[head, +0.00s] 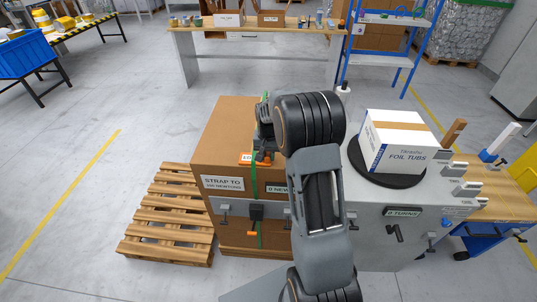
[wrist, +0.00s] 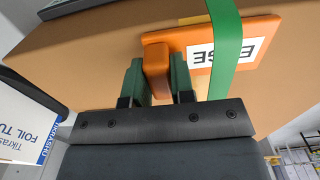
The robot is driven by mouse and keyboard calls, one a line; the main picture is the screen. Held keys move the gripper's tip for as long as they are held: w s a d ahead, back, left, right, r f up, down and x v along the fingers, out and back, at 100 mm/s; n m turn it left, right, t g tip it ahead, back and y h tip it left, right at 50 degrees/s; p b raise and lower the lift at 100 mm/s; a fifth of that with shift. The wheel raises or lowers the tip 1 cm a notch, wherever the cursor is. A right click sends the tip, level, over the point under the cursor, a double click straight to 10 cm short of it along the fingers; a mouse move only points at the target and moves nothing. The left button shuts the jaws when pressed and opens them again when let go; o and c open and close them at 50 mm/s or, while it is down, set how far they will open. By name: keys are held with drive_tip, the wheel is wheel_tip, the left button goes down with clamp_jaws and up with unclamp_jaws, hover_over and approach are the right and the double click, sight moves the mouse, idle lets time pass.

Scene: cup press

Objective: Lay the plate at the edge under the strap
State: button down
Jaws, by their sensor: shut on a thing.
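The orange plate (wrist: 183,42) with a white label lies at the top edge of the large brown carton (wrist: 90,50). The green strap (wrist: 226,55) crosses over the plate and covers part of its label in the wrist view. My gripper (wrist: 157,88) is shut on the plate's raised orange rib, left of the strap. In the head view the plate (head: 247,158) shows at the carton's (head: 222,145) front top edge, partly hidden by my gripper (head: 262,155).
A white foil-tubs box (head: 398,142) stands on a black round turntable (head: 385,170) to the right. A wooden pallet (head: 170,215) lies left of the carton. A grey machine body with clamps and levers is in front. Open floor lies to the left.

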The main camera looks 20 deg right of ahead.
drive_tip(key=shift+f, duration=0.15)
drive_tip(key=c, duration=1)
unclamp_jaws()
wheel_tip(320, 180, up, 12)
drive_tip(key=s+a+r+n+t, duration=0.25)
drive_tip(key=s+a+r, duration=0.3)
drive_tip(key=s, duration=0.45)
drive_tip(key=shift+s+a+f+n+t, duration=0.25)
drive_tip(key=shift+s+a+f+n, duration=0.5)
drive_tip(key=shift+s, duration=1.25)
drive_tip(key=shift+s+a+f+n+t, duration=0.4)
drive_tip(key=shift+s+a, duration=0.5)
drive_tip(key=shift+s, duration=1.15)
drive_tip(key=shift+s+a+f+n+t, duration=0.1)
drive_tip(key=shift+s+a+f+n, duration=0.55)
drive_tip(key=shift+s, duration=1.35)
drive_tip(key=shift+a, duration=0.2)
